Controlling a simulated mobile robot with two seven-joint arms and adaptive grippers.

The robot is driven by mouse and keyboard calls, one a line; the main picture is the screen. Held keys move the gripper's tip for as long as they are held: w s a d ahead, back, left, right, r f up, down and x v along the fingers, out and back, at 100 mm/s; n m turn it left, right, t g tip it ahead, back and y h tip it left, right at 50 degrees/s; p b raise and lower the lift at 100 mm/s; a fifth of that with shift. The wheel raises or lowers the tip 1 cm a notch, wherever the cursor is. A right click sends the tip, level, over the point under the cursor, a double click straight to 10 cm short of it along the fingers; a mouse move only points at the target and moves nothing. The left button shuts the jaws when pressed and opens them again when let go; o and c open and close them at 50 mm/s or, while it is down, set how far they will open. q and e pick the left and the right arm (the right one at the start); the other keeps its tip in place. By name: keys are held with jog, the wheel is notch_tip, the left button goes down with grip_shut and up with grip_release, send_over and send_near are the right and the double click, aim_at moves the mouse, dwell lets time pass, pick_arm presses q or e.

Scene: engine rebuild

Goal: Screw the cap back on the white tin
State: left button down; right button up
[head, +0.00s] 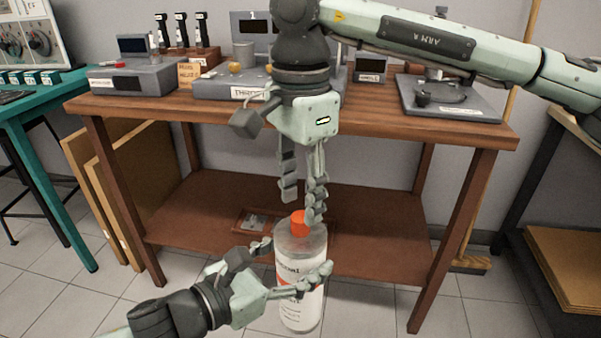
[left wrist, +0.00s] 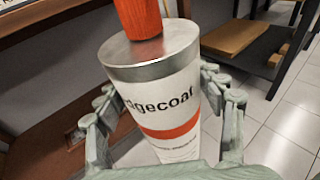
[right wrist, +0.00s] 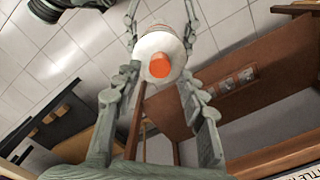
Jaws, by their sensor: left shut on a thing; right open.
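The white tin (head: 301,312) has a grey metal top and an orange band, and stands upright in front of the workbench. The orange cap (head: 299,222) sits on its top; whether it is screwed down I cannot tell. It also shows in the left wrist view (left wrist: 138,18) and end-on in the right wrist view (right wrist: 159,66). My left gripper (head: 296,260) is shut around the tin's upper body, one finger on each side. My right gripper (head: 302,207) points down from above, open, with its fingertips near the cap. Contact with the cap is not clear.
The wooden workbench (head: 300,122) stands behind, with gauges and devices on top. Its lower shelf (head: 380,232) holds a small tray (head: 258,220) behind the tin. A teal table (head: 50,100) is at the left. Tiled floor around the tin is clear.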

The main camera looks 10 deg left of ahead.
aim_at(300, 216)
jog(key=shift+f, duration=2)
jog(key=shift+c, duration=0.2)
grip_shut()
jog(key=m, duration=1.1)
jog(key=shift+m, duration=0.4)
jog(key=shift+o, duration=0.9)
grip_release()
